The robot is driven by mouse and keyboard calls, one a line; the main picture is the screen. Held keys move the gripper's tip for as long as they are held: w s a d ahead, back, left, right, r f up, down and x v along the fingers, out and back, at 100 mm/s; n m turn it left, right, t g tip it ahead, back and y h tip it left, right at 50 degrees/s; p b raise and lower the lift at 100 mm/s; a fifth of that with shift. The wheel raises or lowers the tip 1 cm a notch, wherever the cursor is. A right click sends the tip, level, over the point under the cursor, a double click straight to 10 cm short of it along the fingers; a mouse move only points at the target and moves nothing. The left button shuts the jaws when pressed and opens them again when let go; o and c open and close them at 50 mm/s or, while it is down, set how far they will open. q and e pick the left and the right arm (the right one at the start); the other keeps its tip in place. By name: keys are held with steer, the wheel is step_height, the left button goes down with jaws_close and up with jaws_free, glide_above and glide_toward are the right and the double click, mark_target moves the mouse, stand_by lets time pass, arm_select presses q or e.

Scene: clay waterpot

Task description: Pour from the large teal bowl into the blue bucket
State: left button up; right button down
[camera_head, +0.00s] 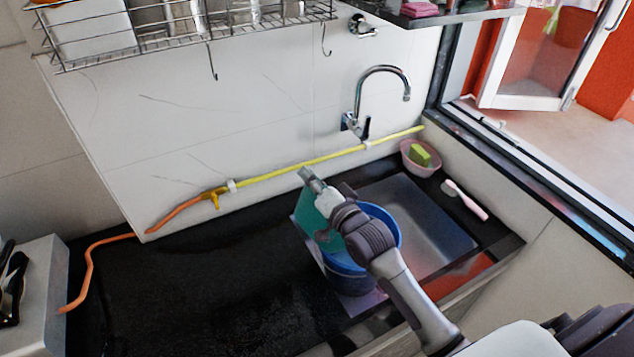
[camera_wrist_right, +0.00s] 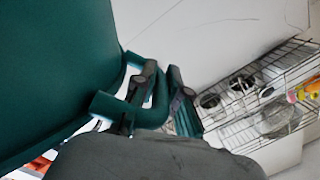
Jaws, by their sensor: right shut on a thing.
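The large teal bowl (camera_head: 307,216) is held on its side, steeply tilted, at the left rim of the blue bucket (camera_head: 349,278). In the right wrist view the bowl (camera_wrist_right: 52,65) fills the left side. My right gripper (camera_head: 322,186) is shut on the bowl's teal handle (camera_wrist_right: 157,108), which shows between the fingers in the wrist view. My right arm hides part of the bowl and of the bucket. The bucket stands upright at the sink's left side. I cannot see the bucket's contents or any stream. My left gripper is not in view.
The sink (camera_head: 436,226) lies right of the bucket, with a chrome faucet (camera_head: 381,72) behind. A pink bowl with a sponge (camera_head: 420,156) and a pink brush (camera_head: 467,200) stand at the right. A yellow-orange hose (camera_head: 290,172) runs along the wall. The black counter (camera_head: 190,290) is clear at left.

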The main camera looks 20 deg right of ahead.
steer(key=shift+d+r, duration=0.1)
steer(key=d, duration=0.1)
steer(key=d+p, duration=0.1)
steer(key=r+m, duration=0.1)
steer(key=shift+w+d+r+p, duration=0.1)
steer(key=shift+w+d+p, duration=0.2)
steer(key=shift+d, duration=0.1)
stand_by(0.4)
stand_by(0.7)
steer(key=shift+w+d+r+m+p, duration=0.1)
steer(key=shift+d+r+m, duration=0.15)
steer(key=shift+d, duration=0.25)
steer(key=shift+w+d+r+m+p, duration=0.15)
steer(key=shift+d+m, duration=0.15)
steer(key=shift+d, duration=0.2)
steer(key=shift+s+d+r+m+p, duration=0.15)
steer(key=shift+d+m, duration=0.1)
steer(key=shift+d, duration=0.25)
steer(key=shift+w+d, duration=0.15)
steer(key=shift+w+d+r+m, duration=0.15)
steer(key=shift+d+m, duration=0.2)
steer(key=shift+d, duration=0.35)
steer(key=shift+w+d+r+m, duration=0.15)
steer(key=shift+d+m, duration=0.2)
steer(key=shift+d, duration=0.35)
steer(key=shift+d, duration=0.15)
